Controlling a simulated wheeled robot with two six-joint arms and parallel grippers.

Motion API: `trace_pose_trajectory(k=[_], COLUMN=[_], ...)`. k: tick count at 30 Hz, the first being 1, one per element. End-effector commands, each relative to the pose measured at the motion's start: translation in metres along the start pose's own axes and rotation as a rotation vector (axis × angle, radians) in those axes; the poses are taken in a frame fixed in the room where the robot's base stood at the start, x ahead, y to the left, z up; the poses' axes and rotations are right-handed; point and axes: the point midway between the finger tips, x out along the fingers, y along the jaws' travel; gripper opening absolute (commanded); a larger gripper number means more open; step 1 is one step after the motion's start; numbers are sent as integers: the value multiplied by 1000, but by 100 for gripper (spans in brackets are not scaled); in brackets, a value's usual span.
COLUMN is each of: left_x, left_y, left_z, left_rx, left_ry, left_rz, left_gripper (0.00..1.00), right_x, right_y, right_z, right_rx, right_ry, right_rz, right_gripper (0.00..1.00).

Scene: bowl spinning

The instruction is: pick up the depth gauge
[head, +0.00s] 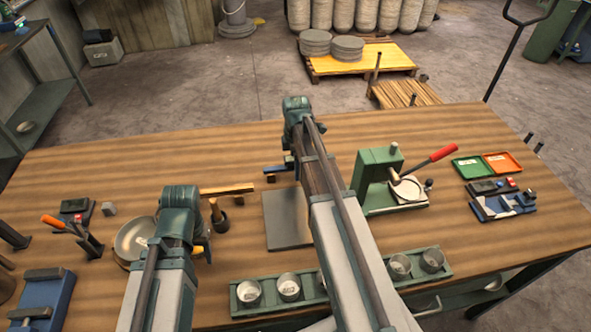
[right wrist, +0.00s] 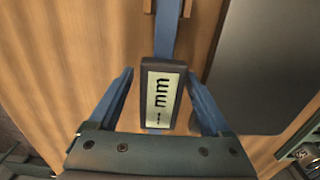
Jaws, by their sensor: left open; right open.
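The depth gauge (right wrist: 162,95) has a black-framed display reading "mm" and a blue bar running up from it in the right wrist view. In the head view, a blue bar that looks like part of it (head: 279,167) shows left of my right arm; the rest is hidden. My right gripper (right wrist: 160,73) is open, one blue finger on each side of the display with gaps between. I cannot tell how high the fingers are above it. My left gripper (head: 190,243) is beside the metal bowl (head: 134,237), its fingers mostly hidden by my arm.
A grey plate (head: 286,219) lies beside my right arm. A green press (head: 377,176) with a red-handled lever stands to the right. A green rack (head: 318,303) with several metal cups is in front. The back of the wooden table (head: 215,150) is fairly clear.

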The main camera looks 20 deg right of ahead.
Motion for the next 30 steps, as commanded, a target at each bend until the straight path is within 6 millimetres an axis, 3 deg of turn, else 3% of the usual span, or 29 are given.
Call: trace_pose_trajectory(k=[6, 20, 30], left_x=[0, 0, 0], left_y=[0, 0, 0], left_z=[0, 0, 0], left_rx=[0, 0, 0], left_ry=[0, 0, 0], left_rz=[0, 0, 0], left_gripper=[54, 54, 54], right_x=[0, 0, 0], right_y=[0, 0, 0], right_z=[0, 0, 0], right_rx=[0, 0, 0], right_ry=[0, 0, 0], right_rz=[0, 0, 0], right_gripper=[82, 0, 0])
